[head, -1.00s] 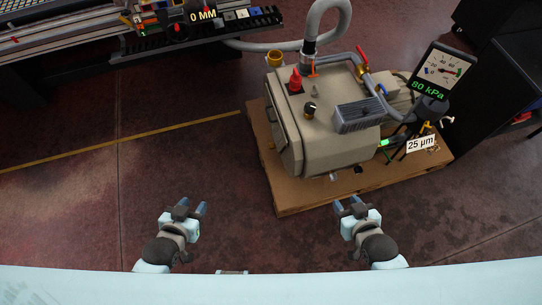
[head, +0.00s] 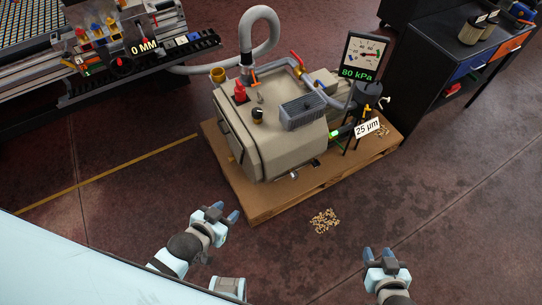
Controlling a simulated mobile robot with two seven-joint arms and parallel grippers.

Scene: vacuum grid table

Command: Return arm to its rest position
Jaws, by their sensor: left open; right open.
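My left gripper (head: 222,214) is open and empty, held over the floor in front of the pallet. Its fingers point up and to the right. My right gripper (head: 379,255) is open and empty at the lower right, over bare floor. Neither gripper touches anything that I can see. My arms are partly hidden by the picture's lower edge and my own pale body.
A beige vacuum pump (head: 262,135) with a gauge (head: 364,56) stands on a wooden pallet (head: 262,206). Small tan pieces (head: 325,221) lie on the floor before it. A black cabinet (head: 448,75) stands right; the grid table (head: 60,25) is upper left. The lower right floor is clear.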

